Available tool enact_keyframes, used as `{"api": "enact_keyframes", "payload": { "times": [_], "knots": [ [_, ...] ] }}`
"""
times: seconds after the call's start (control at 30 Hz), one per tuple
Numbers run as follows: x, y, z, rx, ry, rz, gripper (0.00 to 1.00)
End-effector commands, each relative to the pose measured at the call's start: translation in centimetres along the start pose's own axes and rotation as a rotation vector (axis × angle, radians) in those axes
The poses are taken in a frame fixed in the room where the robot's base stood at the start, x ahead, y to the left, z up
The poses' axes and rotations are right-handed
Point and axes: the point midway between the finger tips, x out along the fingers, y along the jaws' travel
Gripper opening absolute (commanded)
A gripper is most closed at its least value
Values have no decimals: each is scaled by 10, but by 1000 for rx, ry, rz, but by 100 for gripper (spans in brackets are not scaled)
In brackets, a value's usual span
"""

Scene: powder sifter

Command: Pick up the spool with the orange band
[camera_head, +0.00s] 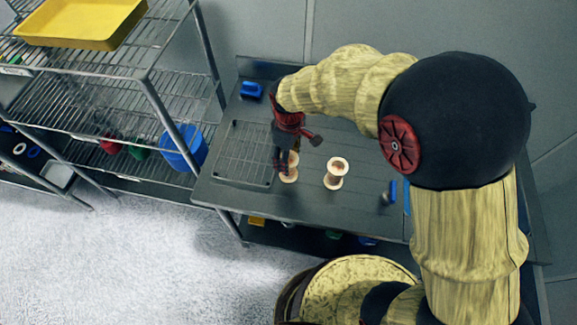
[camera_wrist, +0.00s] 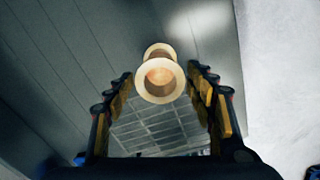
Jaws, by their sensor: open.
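Two pale spools stand on the grey metal table. One spool (camera_head: 291,175) is right at my gripper and partly hidden by it. The other spool (camera_head: 336,173) stands upright a little to the right, apart from my gripper. I cannot clearly tell an orange band on either. In the wrist view one spool (camera_wrist: 158,92) shows its round cream flange and tan centre, between and slightly beyond my fingertips. My gripper (camera_head: 282,157) points down and is open. In the wrist view its fingers (camera_wrist: 162,82) stand to both sides of the spool, with gaps visible.
A wire rack (camera_head: 245,152) lies on the table (camera_head: 330,213) left of the spools. A blue object (camera_head: 250,90) sits at the back left. Small blue and dark items (camera_head: 389,192) are at the right. A wire shelf (camera_head: 150,85) with a yellow tray (camera_head: 80,22) stands at left.

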Motion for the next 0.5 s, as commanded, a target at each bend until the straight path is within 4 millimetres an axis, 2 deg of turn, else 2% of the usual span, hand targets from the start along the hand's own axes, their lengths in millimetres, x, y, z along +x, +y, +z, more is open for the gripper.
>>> {"api": "enact_keyframes", "payload": {
  "times": [0.1,0.2,0.5],
  "knots": [
    [21,-1,2,1,-4,-3,55],
    [34,-1,1,1,-3,-2,55],
    [38,0,1,1,-1,-1,54]
  ]
}}
